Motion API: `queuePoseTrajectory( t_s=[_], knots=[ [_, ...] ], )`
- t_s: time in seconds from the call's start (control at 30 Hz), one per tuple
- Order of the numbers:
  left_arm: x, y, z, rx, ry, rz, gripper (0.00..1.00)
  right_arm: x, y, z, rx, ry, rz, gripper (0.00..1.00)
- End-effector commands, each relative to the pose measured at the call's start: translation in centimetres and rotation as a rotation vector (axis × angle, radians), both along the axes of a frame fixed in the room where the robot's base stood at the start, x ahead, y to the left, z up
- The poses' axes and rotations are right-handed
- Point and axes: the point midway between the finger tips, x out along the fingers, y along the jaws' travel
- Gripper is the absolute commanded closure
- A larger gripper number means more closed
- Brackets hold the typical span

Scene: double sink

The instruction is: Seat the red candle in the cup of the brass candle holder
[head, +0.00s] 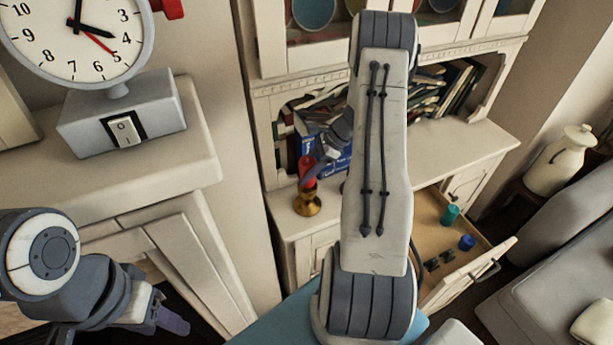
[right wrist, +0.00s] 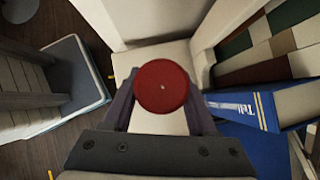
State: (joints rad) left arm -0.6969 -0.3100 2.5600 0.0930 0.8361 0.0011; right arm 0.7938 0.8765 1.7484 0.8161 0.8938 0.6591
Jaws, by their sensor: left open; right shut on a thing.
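The red candle (head: 306,164) is upright between the fingers of my right gripper (head: 313,172), which is shut on it. In the right wrist view the candle (right wrist: 162,86) shows its round top from above, with the fingers on both sides. The brass candle holder (head: 307,204) stands on the cabinet top directly below the candle in the head view. A finger covers part of the candle, and I cannot tell whether its lower end is inside the cup. The holder is hidden in the right wrist view. My left gripper (head: 165,312) is open and empty at the lower left.
Books (head: 440,88) fill the shelf behind, and a blue book (right wrist: 255,108) lies close to the right gripper. An open drawer (head: 455,262) with small items juts out below the cabinet top. A large clock (head: 75,40) stands left. The cabinet top (head: 440,150) is clear rightward.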

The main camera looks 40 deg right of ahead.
Motion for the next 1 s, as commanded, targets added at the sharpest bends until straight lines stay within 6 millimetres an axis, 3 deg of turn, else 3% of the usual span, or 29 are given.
queuePoseTrajectory(
  t_s=[0.23, 0.63, 0.67, 0.7, 1.0],
  knots=[
    [0.0, 0.0, 1.2, 0.0, 0.0, 0.001, 0.5, -0.1, 0.0, -3.2, 0.002, 0.002, 0.0, 1.0],
    [0.0, 0.0, 0.7, 0.0, 0.0, 0.0, 0.5, -0.1, -0.1, -3.9, 0.0, 0.0, 0.0, 1.0],
    [0.0, 0.0, 0.9, 0.0, 0.0, 0.0, 0.5, -0.1, 0.0, -3.8, 0.0, 0.0, 0.0, 0.3],
    [0.0, 0.0, 0.9, 0.0, 0.0, 0.0, 0.5, -0.1, 0.0, -3.7, 0.0, 0.0, 0.0, 0.15],
    [0.0, 0.0, 0.9, 0.0, 0.0, 0.0, 0.5, -0.1, 0.0, -3.7, 0.0, 0.001, 0.001, 0.12]
  ],
)
